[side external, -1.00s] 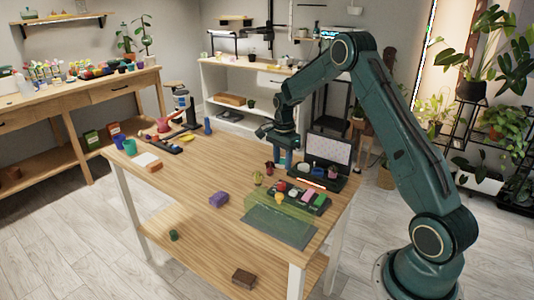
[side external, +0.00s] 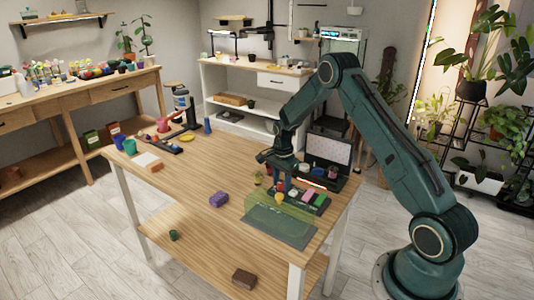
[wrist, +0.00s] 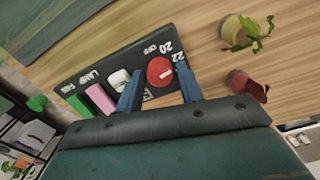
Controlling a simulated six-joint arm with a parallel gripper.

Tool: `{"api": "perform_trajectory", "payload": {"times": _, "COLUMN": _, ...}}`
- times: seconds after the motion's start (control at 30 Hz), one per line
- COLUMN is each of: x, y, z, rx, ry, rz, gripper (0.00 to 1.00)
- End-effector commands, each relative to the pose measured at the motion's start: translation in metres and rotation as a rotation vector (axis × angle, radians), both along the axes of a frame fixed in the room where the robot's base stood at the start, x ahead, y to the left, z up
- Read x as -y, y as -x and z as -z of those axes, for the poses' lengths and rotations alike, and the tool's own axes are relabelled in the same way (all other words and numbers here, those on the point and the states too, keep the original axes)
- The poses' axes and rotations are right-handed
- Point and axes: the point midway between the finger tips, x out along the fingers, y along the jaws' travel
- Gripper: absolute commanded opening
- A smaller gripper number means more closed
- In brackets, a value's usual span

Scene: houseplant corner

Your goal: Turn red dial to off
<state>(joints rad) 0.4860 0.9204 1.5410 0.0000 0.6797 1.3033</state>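The red dial (wrist: 160,71) sits at the end of a black control panel (wrist: 125,75). Its pale mark points toward the side of the "22" label; "OFF" and "20" are printed along its far edge. My gripper (wrist: 160,82) is open, with one blue finger on each side of the dial. Whether the fingers touch it, I cannot tell.
On the panel are a white knob (wrist: 118,80), a pink switch (wrist: 100,98) and a green switch (wrist: 76,104). Two small potted plants, one pale (wrist: 236,32) and one dark red (wrist: 242,82), stand close by.

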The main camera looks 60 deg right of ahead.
Motion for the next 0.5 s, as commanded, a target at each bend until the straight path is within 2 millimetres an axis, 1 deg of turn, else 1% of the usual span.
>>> {"api": "perform_trajectory", "payload": {"times": 0.03, "x": 0.0000, "y": 0.0000, "z": -0.0001, "rx": 0.000, "ry": 0.000, "rz": 0.000, "gripper": 0.37}}
{"api": "perform_trajectory", "payload": {"times": 0.1, "x": 0.0000, "y": 0.0000, "z": -0.0001, "rx": 0.000, "ry": 0.000, "rz": 0.000, "gripper": 0.23}}
{"api": "perform_trajectory", "payload": {"times": 0.2, "x": 0.0000, "y": 0.0000, "z": -0.0001, "rx": 0.000, "ry": 0.000, "rz": 0.000, "gripper": 0.06}}
{"api": "perform_trajectory", "payload": {"times": 0.5, "x": 0.0000, "y": 0.0001, "z": -0.0003, "rx": 0.000, "ry": 0.000, "rz": -0.018, "gripper": 0.06}}
